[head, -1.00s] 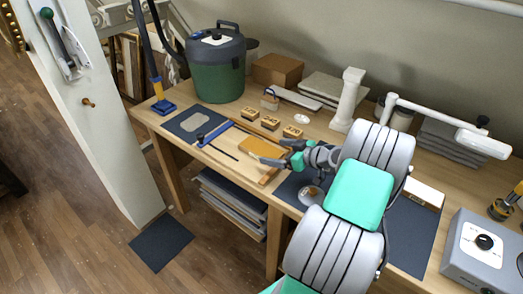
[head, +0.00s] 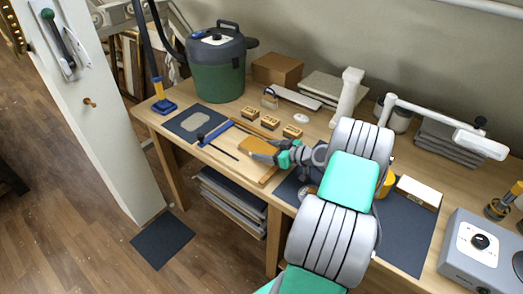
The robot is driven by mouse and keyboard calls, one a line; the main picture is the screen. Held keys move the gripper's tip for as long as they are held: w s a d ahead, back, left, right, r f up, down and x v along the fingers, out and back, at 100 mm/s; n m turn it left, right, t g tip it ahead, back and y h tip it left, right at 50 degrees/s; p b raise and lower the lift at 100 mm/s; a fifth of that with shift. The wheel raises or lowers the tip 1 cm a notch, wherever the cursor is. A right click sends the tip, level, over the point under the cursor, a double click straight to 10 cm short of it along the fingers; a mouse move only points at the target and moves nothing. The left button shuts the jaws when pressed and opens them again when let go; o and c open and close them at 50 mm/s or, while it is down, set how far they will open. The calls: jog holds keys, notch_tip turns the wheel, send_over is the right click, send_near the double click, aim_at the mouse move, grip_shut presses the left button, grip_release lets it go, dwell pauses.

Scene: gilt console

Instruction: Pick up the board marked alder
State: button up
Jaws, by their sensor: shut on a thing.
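A flat orange-brown board (head: 257,146) is over the right part of a pale work area on the bench in the head view. Any marking on it is too small to read, so I cannot tell if it says alder. My gripper (head: 277,153) comes in from the right and is shut on the board's right end. The fingers cover that end. I cannot tell whether the board touches the surface below or is slightly raised.
Several small wooden blocks with dark marks (head: 270,122) stand just behind the board. A blue-handled tool (head: 212,132) lies to its left. A green vacuum canister (head: 217,75) and a white column (head: 346,96) stand farther back. A grey machine (head: 481,250) is at the right.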

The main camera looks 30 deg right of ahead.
jog(key=c, duration=0.8)
jog(key=shift+o, duration=0.2)
